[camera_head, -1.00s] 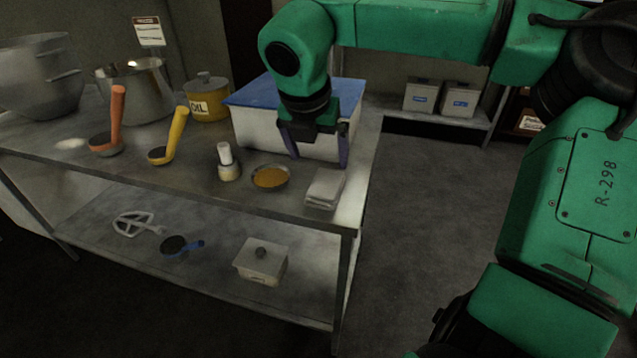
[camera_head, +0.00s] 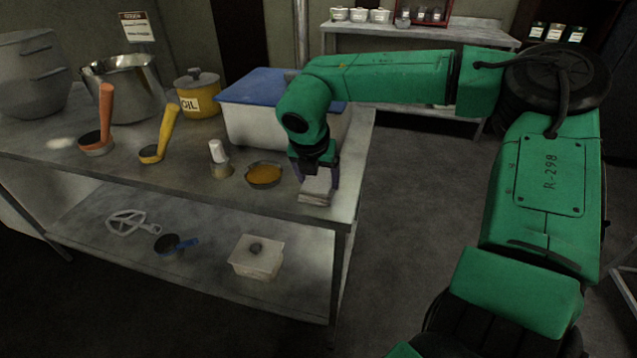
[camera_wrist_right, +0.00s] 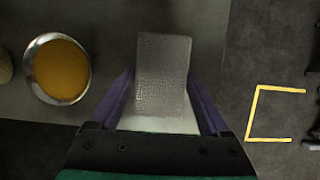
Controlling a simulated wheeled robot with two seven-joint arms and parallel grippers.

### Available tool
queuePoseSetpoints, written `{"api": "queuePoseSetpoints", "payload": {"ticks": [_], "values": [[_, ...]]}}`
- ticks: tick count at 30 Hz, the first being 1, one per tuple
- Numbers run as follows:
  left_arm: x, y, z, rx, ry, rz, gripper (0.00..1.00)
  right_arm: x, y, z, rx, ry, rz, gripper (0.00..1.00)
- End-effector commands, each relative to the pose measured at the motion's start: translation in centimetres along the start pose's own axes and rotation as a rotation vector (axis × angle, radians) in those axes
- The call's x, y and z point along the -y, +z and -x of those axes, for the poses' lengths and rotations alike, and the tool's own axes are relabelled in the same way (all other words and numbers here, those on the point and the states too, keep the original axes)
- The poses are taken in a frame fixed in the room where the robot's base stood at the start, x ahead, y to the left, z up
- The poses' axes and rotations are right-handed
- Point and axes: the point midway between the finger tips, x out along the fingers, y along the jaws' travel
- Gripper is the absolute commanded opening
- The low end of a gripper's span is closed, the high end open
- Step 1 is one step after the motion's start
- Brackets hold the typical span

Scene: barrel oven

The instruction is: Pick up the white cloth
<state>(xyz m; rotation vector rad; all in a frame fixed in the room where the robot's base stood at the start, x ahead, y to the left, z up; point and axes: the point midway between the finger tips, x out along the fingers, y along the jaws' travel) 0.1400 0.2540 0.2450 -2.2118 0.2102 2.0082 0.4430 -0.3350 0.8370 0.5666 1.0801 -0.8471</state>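The white cloth (camera_head: 315,193) lies folded on the metal table near its right front corner. In the right wrist view the cloth (camera_wrist_right: 162,75) shows as a grey textured rectangle with a paler part nearer the gripper. My right gripper (camera_head: 318,182) is over the cloth, pointing down. The gripper is open. Its palm and fingers hide part of the cloth in the head view. My left gripper is not in view.
A bowl of orange-yellow food (camera_head: 264,175) stands just left of the cloth, with a white-topped brush (camera_head: 219,160) beyond it. A white box with a blue lid (camera_head: 258,88) stands behind. The table's right edge (camera_head: 360,165) is close to the cloth.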

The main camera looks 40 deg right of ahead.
Motion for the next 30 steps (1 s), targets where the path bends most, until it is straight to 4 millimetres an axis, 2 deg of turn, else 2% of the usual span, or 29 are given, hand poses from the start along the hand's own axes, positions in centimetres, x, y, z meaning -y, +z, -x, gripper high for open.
{"api": "queuePoseSetpoints", "payload": {"ticks": [8,14,17,20,24,27,30], "values": [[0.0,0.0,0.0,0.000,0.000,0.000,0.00,0.0,0.1,0.2,0.001,0.001,0.000,0.25],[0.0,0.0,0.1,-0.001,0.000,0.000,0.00,-0.1,1.2,2.6,0.004,0.004,-0.003,0.25],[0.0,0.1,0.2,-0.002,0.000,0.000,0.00,-0.1,2.3,5.2,0.006,0.004,-0.003,0.25],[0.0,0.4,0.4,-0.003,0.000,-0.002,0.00,-0.1,3.8,8.8,0.008,0.004,-0.004,0.25],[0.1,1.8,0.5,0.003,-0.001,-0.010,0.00,-0.1,5.7,13.7,0.006,0.002,-0.003,0.25],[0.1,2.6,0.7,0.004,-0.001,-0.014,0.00,-0.1,6.7,16.3,0.003,0.000,-0.002,0.25],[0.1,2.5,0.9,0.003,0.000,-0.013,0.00,-0.1,7.4,17.8,0.002,0.000,-0.001,0.25]]}}
